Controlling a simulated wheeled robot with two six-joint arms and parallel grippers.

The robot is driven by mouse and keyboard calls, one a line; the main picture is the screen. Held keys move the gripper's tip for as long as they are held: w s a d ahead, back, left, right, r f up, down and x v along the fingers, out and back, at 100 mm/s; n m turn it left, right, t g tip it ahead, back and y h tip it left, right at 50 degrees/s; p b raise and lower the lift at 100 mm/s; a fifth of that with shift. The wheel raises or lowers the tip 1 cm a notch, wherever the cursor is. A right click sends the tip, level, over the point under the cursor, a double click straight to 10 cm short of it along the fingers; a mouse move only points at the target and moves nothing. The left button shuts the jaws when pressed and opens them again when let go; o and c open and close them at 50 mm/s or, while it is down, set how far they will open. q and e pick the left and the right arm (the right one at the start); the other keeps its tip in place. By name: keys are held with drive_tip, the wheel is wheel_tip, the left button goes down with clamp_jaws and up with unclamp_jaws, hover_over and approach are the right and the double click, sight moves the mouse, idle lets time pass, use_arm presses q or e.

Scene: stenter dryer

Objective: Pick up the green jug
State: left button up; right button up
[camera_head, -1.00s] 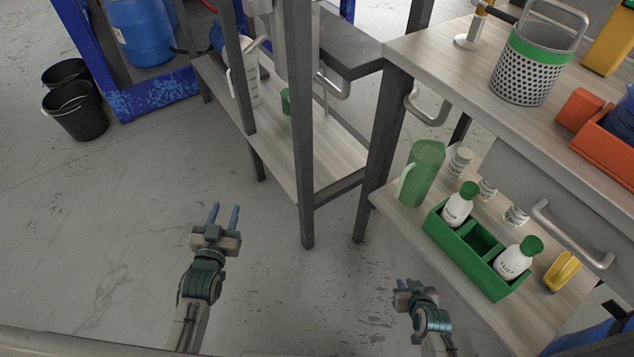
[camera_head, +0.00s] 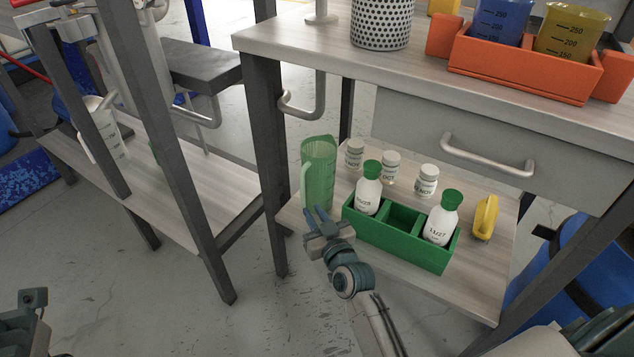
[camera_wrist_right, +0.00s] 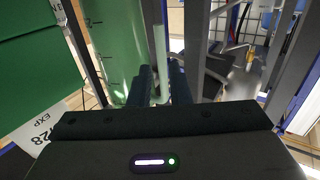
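The green jug (camera_head: 319,170) stands upright on the lower shelf (camera_head: 480,285), left of the green bottle holder. Its pale handle (camera_head: 306,184) faces left and toward me. My right gripper (camera_head: 317,213) is just in front of the jug, low by the handle, with its fingers apart. In the right wrist view, the jug (camera_wrist_right: 112,45) fills the upper left, and its handle (camera_wrist_right: 160,50) lines up with the gap between the two dark fingers (camera_wrist_right: 162,85). Contact cannot be made out. My left gripper (camera_head: 32,300) shows only partly at the lower left edge.
The green holder (camera_head: 400,245) with two white bottles is close right of my right gripper. Several white jars (camera_head: 390,165) stand behind it, a yellow item (camera_head: 485,217) to the right. The tabletop (camera_head: 400,62) overhangs the shelf; a dark table leg (camera_head: 268,170) stands left of the jug.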

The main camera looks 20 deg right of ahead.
sight(304, 198)
drive_tip(key=w, duration=0.3)
drive_tip(key=w+b, duration=0.1)
drive_tip(key=w, duration=0.5)
drive_tip(key=shift+a+f, duration=0.1)
drive_tip(key=shift+a, duration=0.3)
clamp_jaws()
